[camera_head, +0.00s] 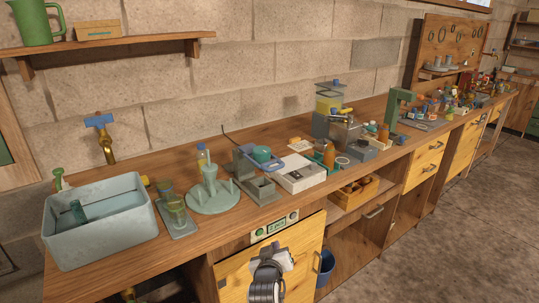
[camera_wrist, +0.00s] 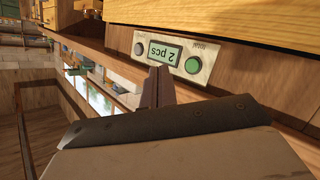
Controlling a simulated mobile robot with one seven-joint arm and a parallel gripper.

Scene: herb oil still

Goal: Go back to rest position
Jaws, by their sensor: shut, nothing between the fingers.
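My gripper (camera_head: 270,250) is in front of the wooden bench's front edge in the head view, just below a small control panel (camera_head: 275,226). The wrist view shows the gripper's fingers (camera_wrist: 158,76) together, with nothing between them. Their tips point at the panel (camera_wrist: 170,52), close below its display in that picture. Whether the tips touch the panel I cannot tell. The display reads "2 pcs" upside down in the wrist view, between a green button (camera_wrist: 193,65) and a grey button (camera_wrist: 139,48).
The bench top carries a grey basin (camera_head: 100,235), a green round stand (camera_head: 213,197), a white box (camera_head: 300,178) and many small items further right. A blue bucket (camera_head: 326,266) stands beneath the bench. The floor (camera_head: 440,245) at the right is clear.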

